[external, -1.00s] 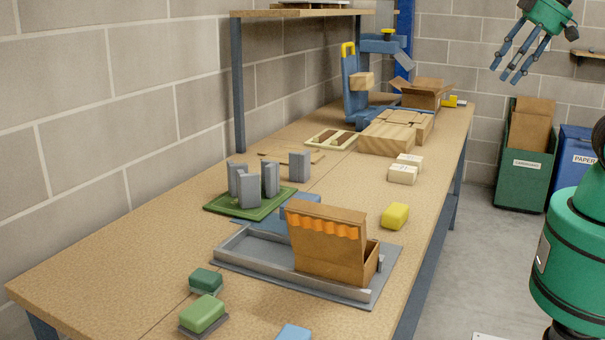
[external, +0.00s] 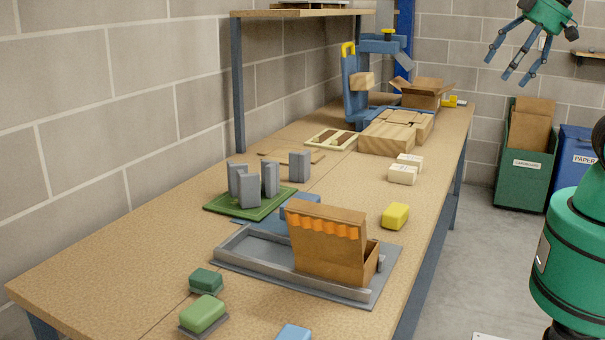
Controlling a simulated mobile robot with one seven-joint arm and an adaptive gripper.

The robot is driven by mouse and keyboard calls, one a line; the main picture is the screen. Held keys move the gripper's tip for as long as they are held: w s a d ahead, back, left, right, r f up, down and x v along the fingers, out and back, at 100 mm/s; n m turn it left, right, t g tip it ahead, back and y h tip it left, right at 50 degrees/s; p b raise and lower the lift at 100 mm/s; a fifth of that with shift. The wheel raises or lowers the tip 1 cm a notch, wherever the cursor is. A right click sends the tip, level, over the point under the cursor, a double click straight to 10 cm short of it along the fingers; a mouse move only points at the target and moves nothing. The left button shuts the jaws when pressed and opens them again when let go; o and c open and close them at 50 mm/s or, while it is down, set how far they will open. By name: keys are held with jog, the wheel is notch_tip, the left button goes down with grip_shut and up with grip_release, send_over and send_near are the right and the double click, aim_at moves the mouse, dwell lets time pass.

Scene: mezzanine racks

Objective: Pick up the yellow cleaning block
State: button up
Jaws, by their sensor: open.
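The yellow cleaning block (external: 395,216) lies on the wooden workbench (external: 165,225), near its right edge and just beyond the grey tray. Nothing covers it. My gripper (external: 514,66) is at the top right, raised well above the bench level and far from the block. Its dark fingers are spread open and hold nothing.
A grey tray (external: 228,258) holds an open cardboard box (external: 326,243) close to the block. Two white blocks (external: 402,174) lie beyond it. Green blocks (external: 203,313) sit at the front. Grey upright pieces stand on a green tray (external: 226,207). A shelf (external: 300,13) overhangs the back left.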

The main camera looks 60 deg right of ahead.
jog(key=n+g+p, duration=0.2)
jog(key=n+g, duration=0.4)
jog(key=n, duration=1.1)
send_over(392, 208)
notch_tip(392, 208, down, 25)
jog(key=shift+w, duration=0.1)
jog(key=shift+f, duration=0.15)
jog(key=shift+f+b, duration=0.6)
jog(key=shift+f, duration=3.6)
